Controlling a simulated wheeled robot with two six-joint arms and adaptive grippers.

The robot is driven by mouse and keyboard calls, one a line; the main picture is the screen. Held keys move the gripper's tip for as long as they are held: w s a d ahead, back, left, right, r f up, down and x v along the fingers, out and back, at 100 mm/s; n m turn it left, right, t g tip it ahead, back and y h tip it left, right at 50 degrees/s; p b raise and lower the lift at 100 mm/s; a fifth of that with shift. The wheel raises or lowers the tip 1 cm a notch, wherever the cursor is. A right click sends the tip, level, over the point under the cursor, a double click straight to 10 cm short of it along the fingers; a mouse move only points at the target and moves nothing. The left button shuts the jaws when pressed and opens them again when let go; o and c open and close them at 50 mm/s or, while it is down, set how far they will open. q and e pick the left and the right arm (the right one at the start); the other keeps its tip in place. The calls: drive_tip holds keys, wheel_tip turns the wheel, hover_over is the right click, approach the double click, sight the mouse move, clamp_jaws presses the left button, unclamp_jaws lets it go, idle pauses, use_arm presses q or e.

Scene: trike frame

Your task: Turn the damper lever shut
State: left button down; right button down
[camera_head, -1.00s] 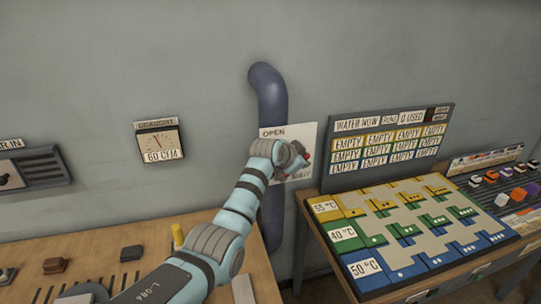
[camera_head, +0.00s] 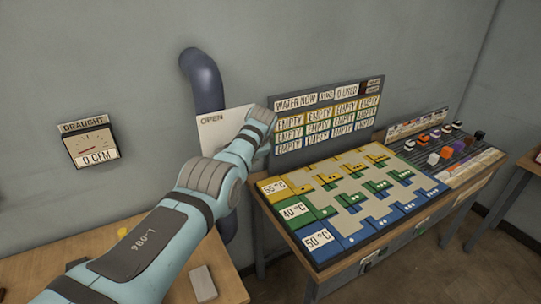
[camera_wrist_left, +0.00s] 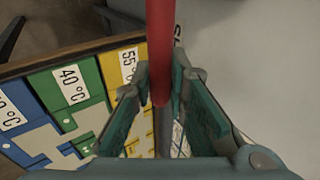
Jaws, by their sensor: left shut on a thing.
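The red damper lever (camera_wrist_left: 160,45) runs down the middle of the left wrist view, between the fingers of my left gripper (camera_wrist_left: 161,88), which is shut on it. In the head view my left arm reaches over the white lever plate (camera_head: 222,124), whose word OPEN shows; my arm hides the lever, the gripper and the plate's lower part. The blue damper pipe (camera_head: 205,82) runs down the wall behind the plate. The draught gauge (camera_head: 91,144) reads 0 CFM. My right gripper is not in view.
Right of the plate stands a table with a colored board (camera_head: 355,200) marked 55, 40 and 50 °C. Behind it is a sign panel (camera_head: 330,118) with several EMPTY labels, close to my left wrist. A wooden bench (camera_head: 110,245) lies lower left, with a grey block (camera_head: 203,283).

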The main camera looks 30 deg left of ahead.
use_arm(q)
drive_tip(key=shift+s+f, duration=0.2)
drive_tip(key=shift+f, duration=0.1)
drive_tip(key=c, duration=1.8)
unclamp_jaws()
drive_tip(key=shift+a, duration=0.1)
drive_tip(key=shift+o, duration=1.2)
drive_tip(key=shift+w+a, duration=0.1)
drive_tip(key=shift+a, duration=0.1)
drive_tip(key=shift+d, duration=0.1)
drive_tip(key=shift+w+d+r, duration=0.1)
drive_tip(key=shift+r, duration=0.05)
drive_tip(key=shift+d+r, duration=0.2)
drive_tip(key=shift+r, duration=0.3)
drive_tip(key=v, duration=1)
drive_tip(key=shift+s+r, duration=0.2)
drive_tip(key=shift+s, duration=0.2)
